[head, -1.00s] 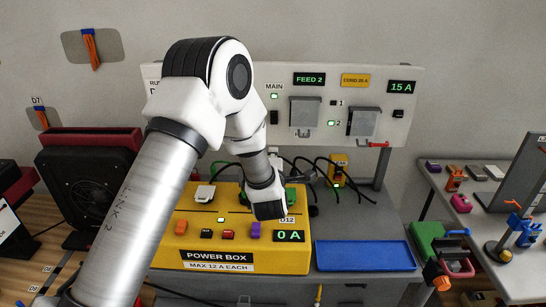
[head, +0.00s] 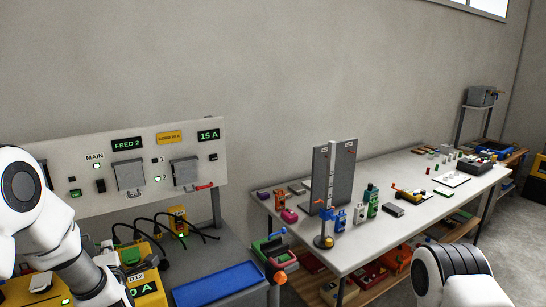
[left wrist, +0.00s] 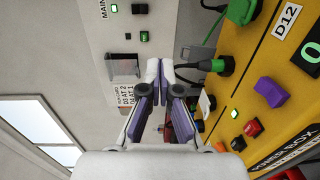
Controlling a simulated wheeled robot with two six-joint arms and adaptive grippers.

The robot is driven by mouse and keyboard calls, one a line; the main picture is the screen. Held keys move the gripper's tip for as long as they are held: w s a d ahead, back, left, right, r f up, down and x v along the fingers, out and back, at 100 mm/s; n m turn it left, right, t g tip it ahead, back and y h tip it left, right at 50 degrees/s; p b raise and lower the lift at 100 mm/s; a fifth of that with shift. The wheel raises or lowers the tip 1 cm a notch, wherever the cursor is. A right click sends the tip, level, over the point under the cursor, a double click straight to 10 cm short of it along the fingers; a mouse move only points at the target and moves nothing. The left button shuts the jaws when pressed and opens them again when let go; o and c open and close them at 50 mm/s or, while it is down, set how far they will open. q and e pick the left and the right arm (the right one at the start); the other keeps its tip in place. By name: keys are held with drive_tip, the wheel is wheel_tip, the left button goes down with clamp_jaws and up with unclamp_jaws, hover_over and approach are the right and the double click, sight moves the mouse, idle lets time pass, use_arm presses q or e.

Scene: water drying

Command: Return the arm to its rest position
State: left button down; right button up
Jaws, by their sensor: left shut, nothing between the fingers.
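My left arm (head: 75,265) comes in at the lower left of the head view, over the yellow power box (head: 148,288). In the left wrist view my left gripper (left wrist: 160,70) is shut and empty, with its fingertips together. It points toward the wall panel (left wrist: 100,60), with the power box (left wrist: 265,60) along its right side. In the head view the gripper's fingers cannot be made out. A rounded white part of my right arm (head: 452,275) shows at the bottom right; its gripper is out of view.
The wall panel (head: 75,205) stands behind the power box. A blue tray (head: 218,287) lies on the grey bench. A long white table (head: 405,218) on the right bears two grey upright boards (head: 333,180) and several small items. Black cords (head: 150,222) run near the panel.

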use_arm(q)
drive_tip(key=s+d+f+m+g+h, duration=0.35)
drive_tip(key=s+f, duration=0.55)
drive_tip(key=f, duration=0.5)
drive_tip(key=s+d+f+m+g+h, duration=0.25)
drive_tip(key=s+d+f+m, duration=0.4)
drive_tip(key=f, duration=0.75)
drive_tip(key=s+d+f+m+g+h, duration=0.1)
drive_tip(key=s+d+f+m+g, duration=0.1)
drive_tip(key=s+m+g, duration=0.2)
drive_tip(key=s+d+f+m+g+h, duration=0.2)
drive_tip(key=s+m, duration=0.7)
drive_tip(key=s, duration=1.1)
drive_tip(key=d+f+g, duration=0.1)
drive_tip(key=g, duration=0.1)
drive_tip(key=shift+f+m+g, duration=0.2)
drive_tip(key=shift+m+g, duration=0.2)
